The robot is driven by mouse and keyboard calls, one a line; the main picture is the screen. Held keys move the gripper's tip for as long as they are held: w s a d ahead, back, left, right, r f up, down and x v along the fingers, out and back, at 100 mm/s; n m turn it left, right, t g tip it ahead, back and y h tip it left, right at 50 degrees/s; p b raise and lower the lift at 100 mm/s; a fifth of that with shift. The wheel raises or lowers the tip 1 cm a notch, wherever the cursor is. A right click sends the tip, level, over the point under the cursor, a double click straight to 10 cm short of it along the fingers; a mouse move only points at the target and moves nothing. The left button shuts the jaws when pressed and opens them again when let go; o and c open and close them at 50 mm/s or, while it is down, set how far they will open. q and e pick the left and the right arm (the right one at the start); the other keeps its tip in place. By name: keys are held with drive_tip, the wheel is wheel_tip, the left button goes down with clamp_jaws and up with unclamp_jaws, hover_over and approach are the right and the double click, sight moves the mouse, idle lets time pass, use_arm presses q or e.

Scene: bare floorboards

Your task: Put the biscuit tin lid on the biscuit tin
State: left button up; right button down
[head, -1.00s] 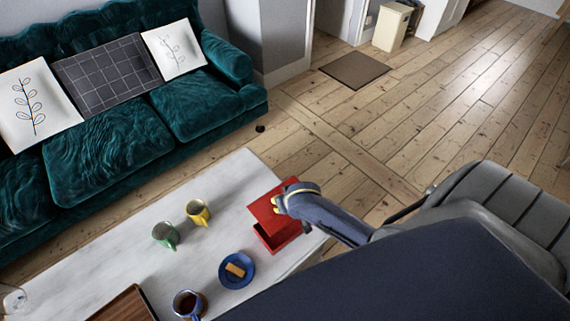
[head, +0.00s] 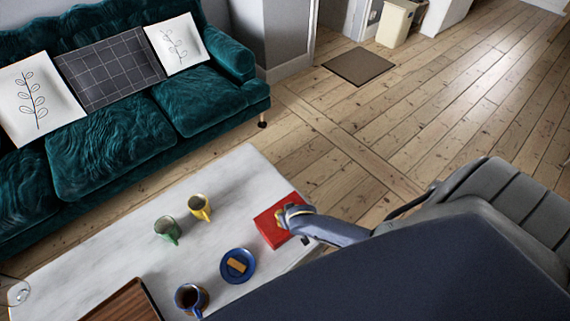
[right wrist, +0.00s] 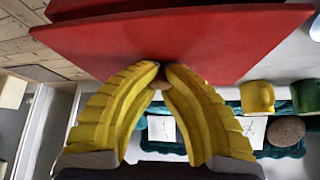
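The red biscuit tin lid (head: 267,218) is over the biscuit tin at the right end of the white table, roughly lined up with it. In the right wrist view the lid (right wrist: 225,45) fills the upper part, and a strip of the red tin (right wrist: 120,6) shows beyond its edge. My right gripper (head: 284,216) is at the lid's top. Its yellow fingers (right wrist: 161,74) are closed around a small brown knob on the lid. I cannot tell whether the lid rests fully on the tin. The tin is mostly hidden below it. My left gripper is not in view.
On the white table (head: 120,255) stand a yellow mug (head: 199,207), a green mug (head: 168,230), a blue plate (head: 248,277) with a biscuit, a dark drink in a blue mug (head: 190,298) and a wooden tray (head: 122,302). A teal sofa (head: 110,150) is behind.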

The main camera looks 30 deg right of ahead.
drive_tip(key=shift+f, duration=0.7)
drive_tip(key=c, duration=1.5)
unclamp_jaws()
drive_tip(key=shift+f, duration=0.15)
drive_tip(key=shift+c, duration=0.2)
drive_tip(key=v, duration=1.2)
